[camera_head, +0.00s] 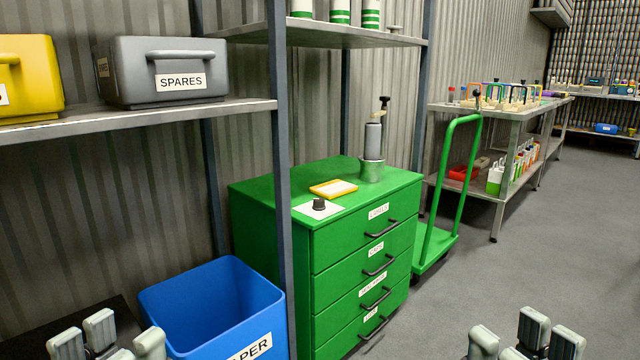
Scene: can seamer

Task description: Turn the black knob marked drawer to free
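The small black knob (319,204) stands on a white plate (305,210) on top of the green drawer cabinet (250,207), at its front left corner. Marks on the plate are too small to read, and I cannot tell which way the knob points. My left gripper (116,340) is at the bottom left edge, its fingers apart and empty, in front of the blue bin. My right gripper (516,342) is at the bottom right, its fingers apart and empty over the floor. Both are well away from the knob, and their lower parts are cut off by the frame.
A shelf post (280,150) rises just left of the knob. A yellow-framed tray (334,189) and the can seamer (373,155) share the cabinet top. A blue bin (215,290) stands front left. A green trolley (433,250) is right of the cabinet. The right floor is clear.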

